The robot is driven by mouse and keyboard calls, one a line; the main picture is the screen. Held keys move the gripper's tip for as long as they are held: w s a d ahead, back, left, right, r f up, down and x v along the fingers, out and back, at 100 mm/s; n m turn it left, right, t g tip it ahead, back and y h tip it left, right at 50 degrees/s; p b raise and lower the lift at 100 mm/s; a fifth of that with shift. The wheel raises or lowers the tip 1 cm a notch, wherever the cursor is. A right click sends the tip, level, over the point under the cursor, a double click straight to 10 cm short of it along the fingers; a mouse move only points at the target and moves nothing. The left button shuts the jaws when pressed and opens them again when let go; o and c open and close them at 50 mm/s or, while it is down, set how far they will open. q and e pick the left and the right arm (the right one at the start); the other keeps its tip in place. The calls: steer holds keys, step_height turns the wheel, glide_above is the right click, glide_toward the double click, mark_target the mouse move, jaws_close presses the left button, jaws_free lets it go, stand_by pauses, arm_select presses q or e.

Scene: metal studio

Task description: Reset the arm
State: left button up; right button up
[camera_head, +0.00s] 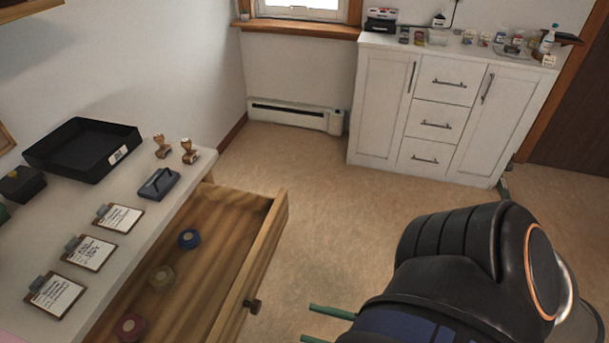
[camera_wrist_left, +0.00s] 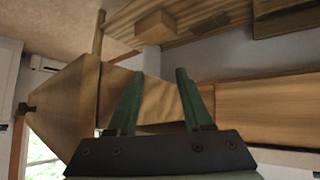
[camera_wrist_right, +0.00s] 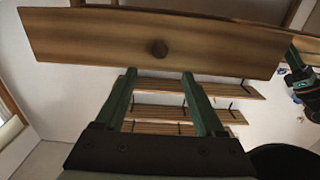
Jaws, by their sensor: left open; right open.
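My right gripper (camera_head: 308,322) comes in from the lower right in the head view, its green fingers pointing left toward the pulled-out wooden drawer (camera_head: 265,245). The fingers are apart and empty, with a gap between them and the drawer's round dark knob (camera_head: 253,306). In the right wrist view the right gripper (camera_wrist_right: 158,72) is open, and the knob (camera_wrist_right: 157,47) shows just beyond its fingertips on the drawer front (camera_wrist_right: 90,35). My left gripper (camera_wrist_left: 160,74) shows only in its own wrist view, open with nothing between the fingers, in front of wooden parts.
The drawer holds a blue roll (camera_head: 189,239), a beige roll (camera_head: 162,278) and a pink roll (camera_head: 130,327). The desk top (camera_head: 130,255) carries a black tray (camera_head: 82,150), clipboards (camera_head: 119,217) and stamps (camera_head: 190,151). A white cabinet (camera_head: 385,105) stands behind; open floor (camera_head: 330,190) lies between.

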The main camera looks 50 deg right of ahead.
stand_by(0.6)
arm_select(q)
step_height(320, 180, up, 8)
steer(key=s+a+p, duration=0.1)
steer(key=a+p, duration=0.1)
steer(key=p, duration=0.7)
steer(key=shift+a+f+y, duration=0.15)
steer(key=shift+y, duration=0.15)
arm_select(e)
steer(key=w+a+r+m+g+h, duration=0.2)
steer(key=w+a+g, duration=0.5)
steer(key=a, duration=0.4)
step_height(320, 180, up, 2)
steer(key=shift+w+r+g+h, duration=0.3)
steer(key=shift+w+h, duration=0.2)
steer(key=shift+h, duration=0.4)
arm_select(q)
steer(key=shift+s, duration=0.1)
arm_select(e)
steer(key=shift+f, duration=0.1)
